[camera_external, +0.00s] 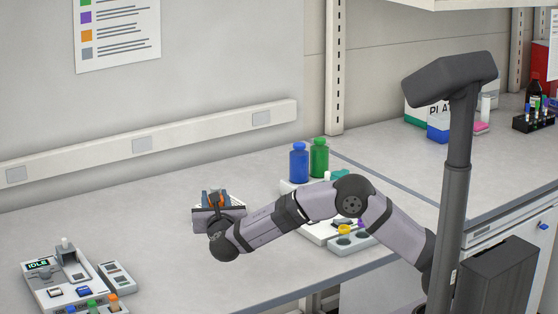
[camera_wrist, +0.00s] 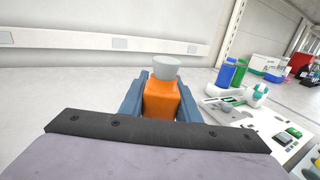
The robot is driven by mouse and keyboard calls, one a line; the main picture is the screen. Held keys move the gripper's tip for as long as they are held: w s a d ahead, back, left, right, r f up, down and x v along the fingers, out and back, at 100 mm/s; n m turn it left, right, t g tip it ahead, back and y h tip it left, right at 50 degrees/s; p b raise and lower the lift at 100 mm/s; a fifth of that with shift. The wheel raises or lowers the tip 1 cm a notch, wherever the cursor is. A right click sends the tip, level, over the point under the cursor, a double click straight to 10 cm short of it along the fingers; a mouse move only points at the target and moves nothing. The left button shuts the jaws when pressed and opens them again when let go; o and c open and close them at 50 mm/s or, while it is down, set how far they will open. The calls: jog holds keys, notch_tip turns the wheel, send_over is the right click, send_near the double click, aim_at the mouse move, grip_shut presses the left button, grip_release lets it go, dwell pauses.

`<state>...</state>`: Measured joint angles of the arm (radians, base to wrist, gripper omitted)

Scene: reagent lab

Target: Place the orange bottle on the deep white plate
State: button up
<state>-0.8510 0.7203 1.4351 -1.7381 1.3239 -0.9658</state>
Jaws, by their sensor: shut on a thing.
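The orange bottle (camera_wrist: 162,101) with its pale grey cap (camera_wrist: 166,66) stands between the two blue-grey fingers of my gripper (camera_wrist: 160,90) in the wrist view. The fingers are shut on its sides. In the outside view my gripper (camera_external: 215,199) is over the left-middle part of the bench, and only a small orange patch of the bottle shows there. My gripper and wrist hide the bottle's base, so I cannot tell its height above the bench. I cannot make out a deep white plate in either view.
A blue bottle (camera_external: 299,163) and a green bottle (camera_external: 319,158) stand behind my arm. A device marked IDLE (camera_external: 58,275) is at the front left. White equipment with a yellow-capped item (camera_external: 344,230) lies partly behind my arm.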

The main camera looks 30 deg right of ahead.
jog(key=w+d+r+m+g+h, duration=0.1)
jog(key=w+d+r, duration=0.15)
jog(key=d, duration=0.55)
jog(key=w+d+r+m+h+b, duration=0.15)
jog(key=w+d, duration=0.25)
jog(key=d, duration=0.4)
jog(key=w+d+r+g+h, duration=0.1)
jog(key=w+d+r, duration=0.25)
jog(key=d, duration=0.45)
jog(key=w+a+f+n+t+y, duration=0.1)
jog(key=w+a+n+y, duration=0.2)
jog(key=a+y, duration=0.2)
jog(key=w+a+f+n+t+y, duration=0.2)
jog(key=a+y, duration=0.4)
jog(key=a, duration=0.3)
jog(key=shift+w+n+t, duration=0.3)
jog(key=shift+w+n, duration=0.35)
jog(key=shift+n, duration=0.5)
jog(key=shift+f+p, duration=0.85)
jog(key=shift+f, duration=4.15)
jog(key=shift+f+b, duration=0.2)
jog(key=shift+b, duration=0.15)
